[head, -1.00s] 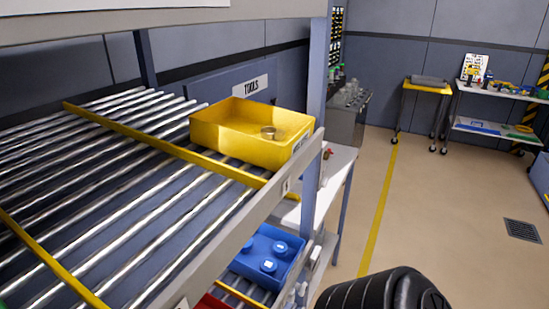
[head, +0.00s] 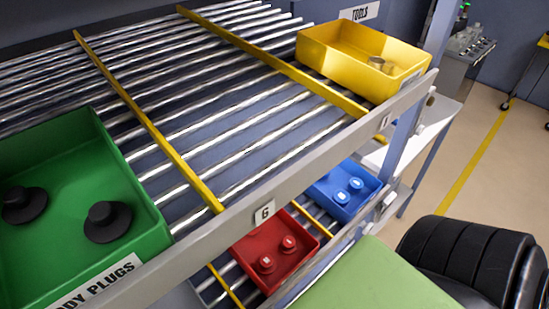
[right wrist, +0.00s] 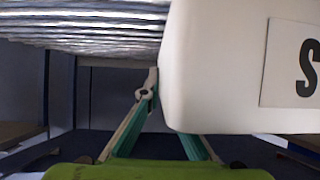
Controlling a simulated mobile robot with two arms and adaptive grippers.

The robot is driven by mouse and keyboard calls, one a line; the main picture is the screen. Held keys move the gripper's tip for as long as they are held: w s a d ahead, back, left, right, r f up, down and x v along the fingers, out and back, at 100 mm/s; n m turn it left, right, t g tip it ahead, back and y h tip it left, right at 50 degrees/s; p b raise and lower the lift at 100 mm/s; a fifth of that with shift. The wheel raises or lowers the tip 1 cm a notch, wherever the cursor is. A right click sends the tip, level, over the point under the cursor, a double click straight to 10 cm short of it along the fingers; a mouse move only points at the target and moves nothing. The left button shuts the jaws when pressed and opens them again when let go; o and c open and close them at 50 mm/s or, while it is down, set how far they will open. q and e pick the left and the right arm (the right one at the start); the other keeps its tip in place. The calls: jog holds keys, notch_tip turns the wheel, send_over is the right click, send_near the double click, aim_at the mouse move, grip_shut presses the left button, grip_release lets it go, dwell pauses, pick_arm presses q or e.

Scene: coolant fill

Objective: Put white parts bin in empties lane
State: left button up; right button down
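The white parts bin (right wrist: 215,75) fills the upper right of the right wrist view. Its label is cut off, with only an "S" readable. I do not see the bin in the head view. In the right wrist view, a small pale hooked part, apparently a fingertip of my right gripper (right wrist: 147,92), is at the bin's left edge. Whether it grips the bin is not clear. My left gripper is not in view. No sign naming an empties lane is readable; a bare roller lane (head: 240,130) lies on the upper rack, near a "G" tag (head: 264,212).
A green bin (head: 75,190) with black plugs and a yellow bin (head: 335,62) stand on the upper rack. A red bin (head: 255,245) and a blue bin (head: 330,195) are below. Yellow rails (head: 150,120) divide the lanes. Open floor (head: 500,165) lies to the right.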

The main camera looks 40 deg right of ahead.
jog(key=w, duration=0.3)
jog(key=w+b, duration=0.1)
jog(key=w, duration=0.2)
jog(key=w+f, duration=0.1)
jog(key=w, duration=0.2)
jog(key=shift+w+a, duration=0.15)
jog(key=shift+f+b, duration=0.7)
jog(key=shift+f, duration=0.05)
jog(key=shift+s+f+b, duration=0.3)
jog(key=shift+f+b, duration=0.25)
jog(key=shift+f, duration=0.1)
jog(key=c, duration=2.2)
grip_release()
jog(key=shift+r, duration=0.1)
